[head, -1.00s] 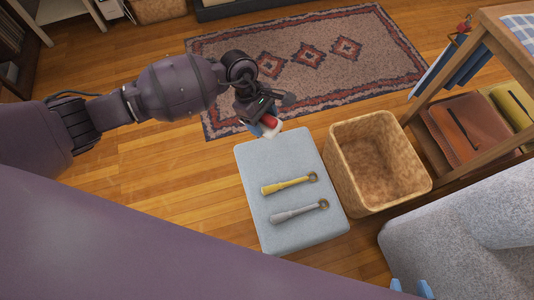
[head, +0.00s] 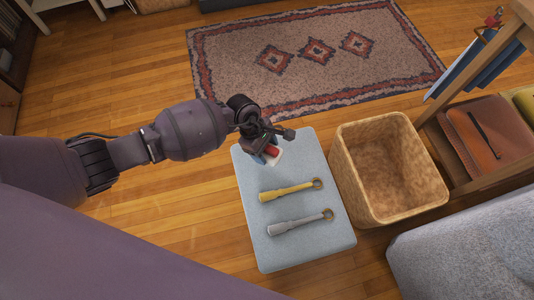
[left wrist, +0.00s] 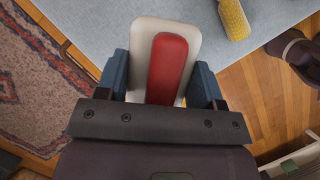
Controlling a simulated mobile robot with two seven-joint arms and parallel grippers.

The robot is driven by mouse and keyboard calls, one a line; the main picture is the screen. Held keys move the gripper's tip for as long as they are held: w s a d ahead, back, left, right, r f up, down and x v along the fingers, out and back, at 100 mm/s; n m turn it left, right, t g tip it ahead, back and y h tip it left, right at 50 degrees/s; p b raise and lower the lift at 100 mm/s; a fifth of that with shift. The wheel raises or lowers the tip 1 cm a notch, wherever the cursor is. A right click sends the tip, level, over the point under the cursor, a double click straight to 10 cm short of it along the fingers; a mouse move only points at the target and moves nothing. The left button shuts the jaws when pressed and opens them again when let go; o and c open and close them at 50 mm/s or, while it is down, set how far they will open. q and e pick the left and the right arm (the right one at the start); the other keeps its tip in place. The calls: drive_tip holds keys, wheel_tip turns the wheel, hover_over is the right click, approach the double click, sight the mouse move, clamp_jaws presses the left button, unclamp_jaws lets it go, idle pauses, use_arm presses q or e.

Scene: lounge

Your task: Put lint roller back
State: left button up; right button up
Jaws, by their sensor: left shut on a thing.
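My left gripper (head: 267,151) is shut on a red and white thing (head: 273,153), which I take to be the lint roller. In the left wrist view the held thing shows a white rounded slab (left wrist: 143,50) with a red strip (left wrist: 167,68) along it, between the blue fingers (left wrist: 162,86). It is over the far edge of the light blue-grey ottoman (head: 300,252); I cannot tell if it touches the top. My right gripper is not in view.
A yellow folded umbrella-like thing (head: 285,192) and a grey one (head: 295,223) lie on the ottoman. A woven basket (head: 345,165) stands open and empty to its right. A wooden shelf with a brown bag (head: 490,135) and a grey sofa (head: 450,245) are farther right. A patterned rug (head: 315,75) lies beyond.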

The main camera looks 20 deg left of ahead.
sight(266, 156)
use_arm(q)
drive_tip(key=shift+f, duration=0.55)
wheel_tip(266, 156, down, 4)
drive_tip(key=shift+s+r+b, duration=0.1)
drive_tip(key=shift+r+b, duration=0.15)
drive_tip(key=shift+b, duration=0.65)
drive_tip(key=shift+f, duration=0.25)
drive_tip(key=shift+r, duration=0.1)
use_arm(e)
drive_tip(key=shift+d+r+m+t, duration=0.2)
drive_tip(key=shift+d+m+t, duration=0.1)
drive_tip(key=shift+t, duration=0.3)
use_arm(q)
drive_tip(key=o, duration=0.8)
drive_tip(key=shift+o, duration=0.2)
